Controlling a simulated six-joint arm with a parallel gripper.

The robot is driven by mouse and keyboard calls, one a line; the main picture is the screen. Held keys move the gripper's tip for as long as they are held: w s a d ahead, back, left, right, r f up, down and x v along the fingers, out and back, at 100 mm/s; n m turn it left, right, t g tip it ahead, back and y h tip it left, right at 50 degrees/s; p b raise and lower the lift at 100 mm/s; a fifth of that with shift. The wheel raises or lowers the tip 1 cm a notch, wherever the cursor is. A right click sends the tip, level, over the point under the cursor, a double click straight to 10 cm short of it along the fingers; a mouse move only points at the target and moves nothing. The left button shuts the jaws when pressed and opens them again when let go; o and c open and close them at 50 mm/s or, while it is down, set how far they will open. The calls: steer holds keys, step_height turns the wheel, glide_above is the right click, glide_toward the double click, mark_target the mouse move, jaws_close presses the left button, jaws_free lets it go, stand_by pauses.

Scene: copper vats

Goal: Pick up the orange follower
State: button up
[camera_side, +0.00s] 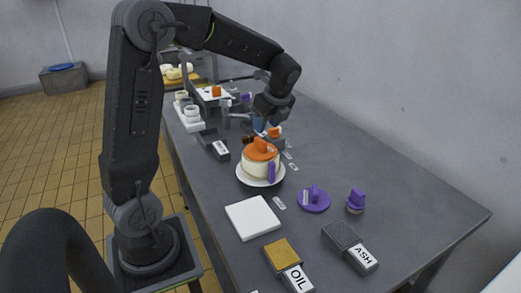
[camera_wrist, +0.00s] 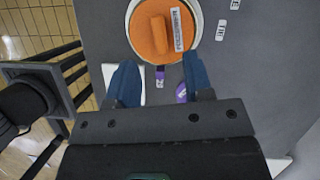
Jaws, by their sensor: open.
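The orange follower (camera_side: 259,152) is a round disc with a raised bar handle. It sits on top of a cream round mould (camera_side: 257,168) on a white plate (camera_side: 243,180). A purple tab or strip (camera_side: 271,172) stands at the mould's front side. In the wrist view the follower (camera_wrist: 147,40) shows from above with a printed label on its right side, and its handle runs up and down the picture. My gripper (camera_wrist: 160,62) is open with blue fingers apart, its tips just below the disc in that view. In the side view my gripper (camera_side: 264,126) is above and behind the follower.
A purple disc with a handle (camera_side: 318,205), a small purple-topped piece (camera_side: 356,198), a white slab (camera_side: 253,217), and boxes labelled OIL (camera_side: 297,279) and ASH (camera_side: 362,258) stand in front. Several small items crowd the table behind. The table's right side is clear.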

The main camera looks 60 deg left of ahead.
mark_target(261, 140)
steer(key=shift+d+x, duration=0.2)
steer(key=shift+x, duration=3.7)
jaws_close()
